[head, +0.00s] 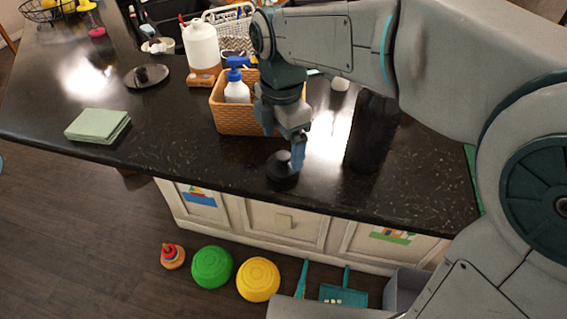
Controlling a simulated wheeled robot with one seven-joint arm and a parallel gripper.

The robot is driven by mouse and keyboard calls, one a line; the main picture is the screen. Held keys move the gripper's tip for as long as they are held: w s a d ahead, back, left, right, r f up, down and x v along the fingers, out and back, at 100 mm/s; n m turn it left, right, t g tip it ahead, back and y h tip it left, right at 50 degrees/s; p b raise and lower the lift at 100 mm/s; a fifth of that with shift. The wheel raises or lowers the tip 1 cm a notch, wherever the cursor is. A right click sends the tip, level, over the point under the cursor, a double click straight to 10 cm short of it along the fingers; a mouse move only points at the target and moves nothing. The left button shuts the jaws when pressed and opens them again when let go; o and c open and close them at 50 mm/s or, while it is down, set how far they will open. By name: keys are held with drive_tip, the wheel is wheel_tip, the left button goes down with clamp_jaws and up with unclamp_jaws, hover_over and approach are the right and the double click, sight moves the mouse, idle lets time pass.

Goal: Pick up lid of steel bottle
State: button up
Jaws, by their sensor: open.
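A small black round piece (281,170), which looks like the lid, is on the dark countertop near its front edge. My gripper (284,147) points down just above it, with its jaws open. One blue finger reaches down at the right side of the lid and overlaps it in the picture; I cannot tell whether they touch. The other finger is partly hidden by the gripper body. I cannot make out a steel bottle for certain; a tall dark object (372,130) stands to the right of the gripper, partly behind my arm.
A wicker basket (228,121) with a blue-topped spray bottle (237,88) stands just behind and left of my gripper. A white jug (201,46) is farther back. Folded green cloths (97,124) lie at left. The counter between the cloths and basket is clear.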

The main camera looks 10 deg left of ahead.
sight(283, 155)
wheel_tip(283, 155, down, 4)
drive_tip(key=shift+s+d+f+p, duration=0.1)
drive_tip(key=shift+d+f+p, duration=0.05)
drive_tip(key=shift+f+p, duration=0.15)
drive_tip(key=c, duration=1.1)
